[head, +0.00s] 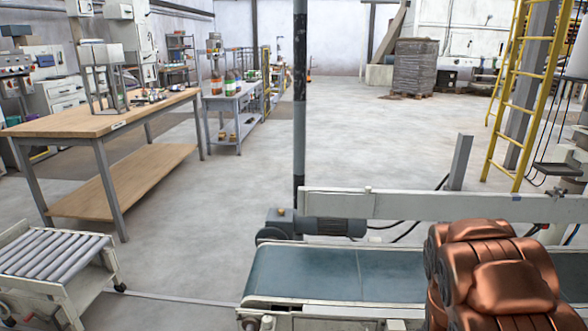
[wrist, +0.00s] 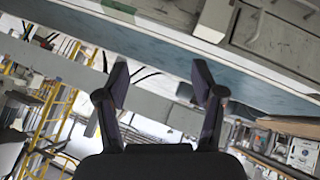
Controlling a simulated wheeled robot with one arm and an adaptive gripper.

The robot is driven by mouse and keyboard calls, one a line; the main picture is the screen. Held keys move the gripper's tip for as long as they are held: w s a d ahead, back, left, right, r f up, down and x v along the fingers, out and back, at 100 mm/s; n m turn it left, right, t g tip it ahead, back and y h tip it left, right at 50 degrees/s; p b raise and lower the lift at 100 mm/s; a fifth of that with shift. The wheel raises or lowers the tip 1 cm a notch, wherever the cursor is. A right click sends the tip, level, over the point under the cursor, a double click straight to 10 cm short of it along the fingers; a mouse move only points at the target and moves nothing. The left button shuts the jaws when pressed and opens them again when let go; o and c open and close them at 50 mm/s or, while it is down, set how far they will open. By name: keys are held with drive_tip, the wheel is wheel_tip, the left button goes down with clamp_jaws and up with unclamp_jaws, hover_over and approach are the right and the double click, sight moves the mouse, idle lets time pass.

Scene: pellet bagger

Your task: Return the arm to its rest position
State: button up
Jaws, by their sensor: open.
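My gripper (wrist: 160,92) shows in the wrist view with its two dark fingers spread apart and nothing between them. The wrist view is strongly tilted, and the blue conveyor belt (wrist: 165,52) runs across it beyond the fingertips. In the head view my copper-coloured arm fills the lower right corner, in front of the conveyor belt (head: 335,272). My gripper is not visible in the head view.
A grey rail (head: 400,205) and a motor (head: 320,225) line the belt's far side. A dark post (head: 300,100) rises behind. A roller table (head: 50,260) and a wooden workbench (head: 95,122) stand left. A yellow ladder (head: 510,100) stands right. The middle floor is clear.

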drive_tip(key=s+a+r+g+y+p, duration=0.1)
drive_tip(key=s+a+r+g+p, duration=0.15)
drive_tip(key=s+a+r, duration=0.4)
drive_tip(key=s+a+r+m+g+y+p, duration=0.15)
drive_tip(key=s+r+p, duration=0.25)
drive_tip(key=r, duration=0.5)
drive_tip(key=s+a+r+g+y+p, duration=0.1)
drive_tip(key=s+a+r+p, duration=0.35)
drive_tip(key=r, duration=0.35)
drive_tip(key=s+a+r+g+p, duration=0.2)
drive_tip(key=s+a+r+p, duration=0.1)
drive_tip(key=s+r, duration=0.4)
drive_tip(key=s+a+r+g+p, duration=0.2)
drive_tip(key=s+r, duration=0.6)
drive_tip(key=s, duration=0.5)
drive_tip(key=a+p, duration=0.1)
drive_tip(key=a, duration=0.1)
drive_tip(key=shift+s+a+r+g+y, duration=0.15)
drive_tip(key=shift+a+r+g+y, duration=0.15)
drive_tip(key=shift+a+y, duration=0.05)
